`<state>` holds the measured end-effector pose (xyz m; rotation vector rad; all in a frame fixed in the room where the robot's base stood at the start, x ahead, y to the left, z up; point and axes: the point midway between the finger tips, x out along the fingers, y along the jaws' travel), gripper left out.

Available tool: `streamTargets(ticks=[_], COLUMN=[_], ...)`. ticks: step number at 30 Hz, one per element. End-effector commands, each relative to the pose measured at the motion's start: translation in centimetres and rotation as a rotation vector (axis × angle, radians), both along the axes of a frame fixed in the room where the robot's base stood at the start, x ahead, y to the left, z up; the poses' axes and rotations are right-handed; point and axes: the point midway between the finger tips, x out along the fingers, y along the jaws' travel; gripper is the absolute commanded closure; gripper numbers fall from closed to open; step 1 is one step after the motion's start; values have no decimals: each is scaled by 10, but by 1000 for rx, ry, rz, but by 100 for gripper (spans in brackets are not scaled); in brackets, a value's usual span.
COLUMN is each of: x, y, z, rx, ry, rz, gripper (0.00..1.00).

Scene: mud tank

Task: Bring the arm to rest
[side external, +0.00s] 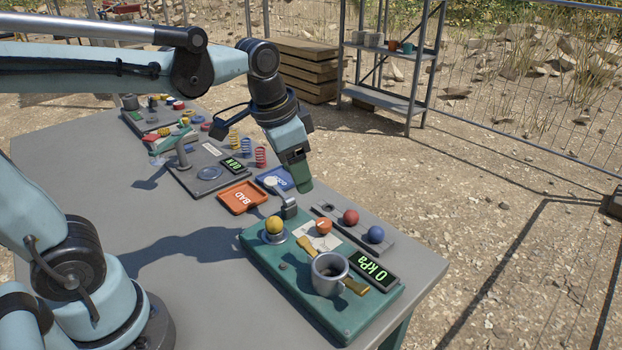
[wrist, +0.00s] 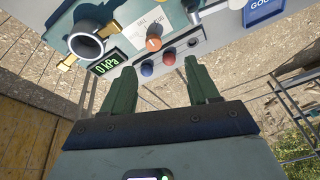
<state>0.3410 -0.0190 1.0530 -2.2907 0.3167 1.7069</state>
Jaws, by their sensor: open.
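My gripper (side external: 302,184) hangs above the far side of the table (side external: 118,208), over the area between the blue tray and the green board. In the wrist view its two green fingers (wrist: 162,82) stand apart with nothing between them. The arm is raised and bent, reaching out over the table from the left. In the side view the fingers overlap each other, so the gap does not show there.
The green board (side external: 262,262) holds a metal cup (side external: 329,273), a yellow ball (side external: 274,225) and a 0 kPa display (side external: 374,269). A rack bears a red ball (side external: 351,217) and blue ball (side external: 376,234). An orange BAD tray (side external: 243,197) lies nearby.

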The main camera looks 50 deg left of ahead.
Motion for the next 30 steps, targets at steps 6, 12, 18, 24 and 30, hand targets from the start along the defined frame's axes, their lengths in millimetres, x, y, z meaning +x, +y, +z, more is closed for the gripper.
streamTargets(ticks=[6, 12, 18, 24, 30], x=[-32, -48, -52, -52, -52], y=[11, 17, 19, 19, 19], z=[-15, -28, -33, -33, -33], rx=[-65, -118, -139, -140, -139], ry=[-176, -290, -328, -329, -328], rz=[177, 284, 321, 321, 320], gripper=[40, 40, 40, 40, 42])
